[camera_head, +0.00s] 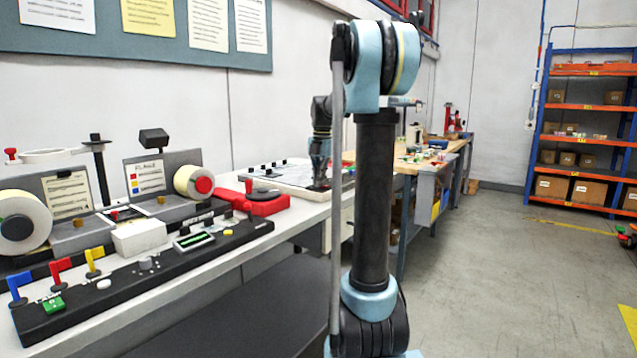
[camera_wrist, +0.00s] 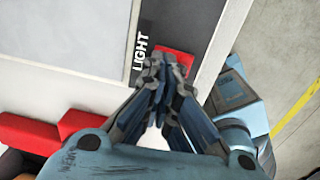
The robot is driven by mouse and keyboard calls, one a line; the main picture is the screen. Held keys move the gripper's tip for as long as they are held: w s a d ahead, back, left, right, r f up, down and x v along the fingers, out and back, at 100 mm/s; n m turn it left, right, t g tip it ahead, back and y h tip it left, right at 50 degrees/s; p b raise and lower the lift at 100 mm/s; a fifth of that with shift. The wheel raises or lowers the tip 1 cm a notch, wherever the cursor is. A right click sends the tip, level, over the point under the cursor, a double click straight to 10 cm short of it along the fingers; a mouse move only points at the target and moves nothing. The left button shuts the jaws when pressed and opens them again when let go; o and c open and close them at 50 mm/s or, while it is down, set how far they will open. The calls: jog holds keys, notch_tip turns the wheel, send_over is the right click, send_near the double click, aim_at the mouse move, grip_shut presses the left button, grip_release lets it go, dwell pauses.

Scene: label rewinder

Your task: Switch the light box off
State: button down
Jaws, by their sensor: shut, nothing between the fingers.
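The light box (camera_head: 285,173) is a flat pale panel with a dark edge, lying on the bench in the head view. In the wrist view its pale surface (camera_wrist: 70,28) fills the upper left, beside a dark strip marked LIGHT (camera_wrist: 139,52). A red switch (camera_wrist: 181,57) sits on that strip, partly hidden by my fingertips. My gripper (camera_wrist: 163,66) is shut and empty, its tips over or at the switch; I cannot tell whether they touch. In the head view my gripper (camera_head: 320,184) points down at the box's right end.
A black control panel (camera_head: 225,236) with coloured levers and label rolls stands left on the bench. A red round-topped device (camera_head: 262,203) lies nearer than the light box. A wooden workbench (camera_head: 420,155) stands behind. Open floor (camera_head: 510,270) lies to the right.

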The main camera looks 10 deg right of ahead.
jog(key=shift+s+d+r, duration=0.1)
jog(key=shift+s+d, duration=0.35)
jog(key=shift+d, duration=0.05)
notch_tip(320, 180, up, 14)
jog(key=w+a, duration=0.1)
jog(key=shift+w, duration=0.15)
dwell(0.6)
jog(key=shift+a, duration=0.1)
jog(key=s+f+m+t, duration=0.1)
jog(key=s+f+m, duration=2.5)
jog(key=s+f, duration=0.9)
jog(key=s+d, duration=0.1)
jog(key=s, duration=0.2)
jog(key=shift+s+f+m+t+h, duration=0.2)
jog(key=shift+s+m+t+h, duration=0.1)
jog(key=shift+m, duration=0.1)
